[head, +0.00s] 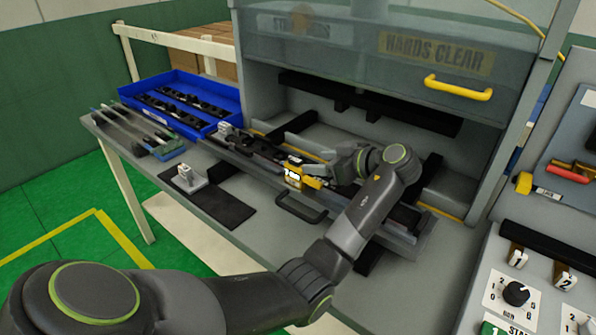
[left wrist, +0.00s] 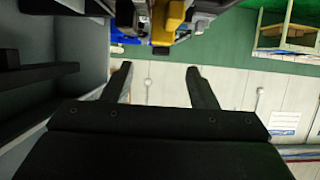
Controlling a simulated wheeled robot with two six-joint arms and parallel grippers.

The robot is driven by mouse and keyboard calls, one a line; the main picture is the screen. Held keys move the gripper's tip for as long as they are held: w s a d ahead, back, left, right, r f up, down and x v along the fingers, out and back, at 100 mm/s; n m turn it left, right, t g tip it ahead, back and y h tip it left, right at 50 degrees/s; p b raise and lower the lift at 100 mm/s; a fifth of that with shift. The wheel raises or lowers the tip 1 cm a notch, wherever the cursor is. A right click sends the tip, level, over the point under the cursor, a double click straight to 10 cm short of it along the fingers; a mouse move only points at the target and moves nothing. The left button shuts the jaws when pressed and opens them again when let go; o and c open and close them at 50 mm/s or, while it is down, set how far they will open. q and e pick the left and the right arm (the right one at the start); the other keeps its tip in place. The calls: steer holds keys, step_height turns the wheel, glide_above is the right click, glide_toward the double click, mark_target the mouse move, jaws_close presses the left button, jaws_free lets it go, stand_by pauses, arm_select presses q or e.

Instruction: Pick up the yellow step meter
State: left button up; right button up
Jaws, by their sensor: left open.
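The yellow step meter (head: 293,173) has a pale display and sits at the front of the grey fixture in the middle of the head view. My left gripper (head: 328,170) is just to its right, with its fingers towards it. In the left wrist view my left gripper (left wrist: 160,76) is open, with nothing between its two dark fingers. The yellow step meter (left wrist: 168,22) shows at the top edge there, beyond the fingertips and partly cut off. I cannot tell whether a finger touches it. My right gripper is not in view.
A blue tray (head: 232,101) with dark trim parts stands at the back left. A small white block (head: 188,178) is on a dark mat (head: 226,208). The raised guard (head: 345,55) with a yellow handle (head: 458,87) is above the fixture. A control panel (head: 540,270) is at the right.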

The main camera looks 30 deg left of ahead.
mark_target(300, 161)
arm_select(q)
steer(key=p+x, duration=0.1)
steer(key=x, duration=0.3)
steer(key=shift+a+f, duration=0.1)
steer(key=shift+a, duration=0.1)
steer(key=p+x, duration=0.2)
steer(key=x, duration=0.3)
steer(key=shift+s, duration=0.1)
steer(key=shift+a, duration=0.15)
steer(key=shift+c, duration=0.7)
steer(key=c, duration=1)
